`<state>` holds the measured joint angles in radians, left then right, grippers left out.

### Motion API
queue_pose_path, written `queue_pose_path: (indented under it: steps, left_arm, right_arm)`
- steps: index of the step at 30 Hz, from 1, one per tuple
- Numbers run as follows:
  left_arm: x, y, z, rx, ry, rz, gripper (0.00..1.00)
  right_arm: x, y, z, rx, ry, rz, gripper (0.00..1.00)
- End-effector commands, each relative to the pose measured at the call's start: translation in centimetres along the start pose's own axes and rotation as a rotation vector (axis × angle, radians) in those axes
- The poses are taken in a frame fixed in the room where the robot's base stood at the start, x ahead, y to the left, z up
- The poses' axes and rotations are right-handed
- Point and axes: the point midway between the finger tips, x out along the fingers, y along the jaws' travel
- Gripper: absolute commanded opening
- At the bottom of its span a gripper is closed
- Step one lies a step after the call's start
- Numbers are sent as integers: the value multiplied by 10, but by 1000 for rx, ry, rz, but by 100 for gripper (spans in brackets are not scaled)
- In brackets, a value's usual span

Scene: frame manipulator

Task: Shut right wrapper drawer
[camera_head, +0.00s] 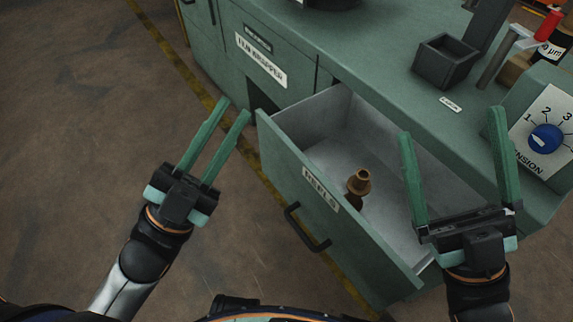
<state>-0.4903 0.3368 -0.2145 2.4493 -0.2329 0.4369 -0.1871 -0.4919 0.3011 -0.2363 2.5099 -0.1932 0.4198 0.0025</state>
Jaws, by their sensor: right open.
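The drawer (345,205) of the green machine cabinet stands pulled open toward me. It has a dark bar handle (306,228) on its front and a white label that seems to read "REELS". A brown spool-like piece (359,182) stands inside on the grey drawer floor. My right gripper (450,140) is open and empty, its fingers wide apart, above the right part of the drawer. My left gripper (233,107) is to the left of the drawer front, with its two fingers apart and nothing between them.
The green cabinet top (400,100) carries a small dark open box (446,60) and a blue tension knob (545,138) at the right. A label reading "FILM WRAPPER" (261,60) is on the cabinet front. Brown floor (80,130) with a yellow line lies clear at left.

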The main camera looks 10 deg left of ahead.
Motion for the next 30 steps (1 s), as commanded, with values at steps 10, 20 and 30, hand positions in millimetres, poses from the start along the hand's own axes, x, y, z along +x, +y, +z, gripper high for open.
queue_pose_path:
  steps: [10,20,30]
  left_arm:
    - [-41,31,75,851,-17,269,0]
    - [-97,36,145,1632,155,552,0]
    - [-146,23,194,2173,432,747,0]
  right_arm:
    - [7,5,-7,-16,4,2,100]
    - [12,8,-12,-33,5,2,100]
    - [15,9,-16,-40,5,2,100]
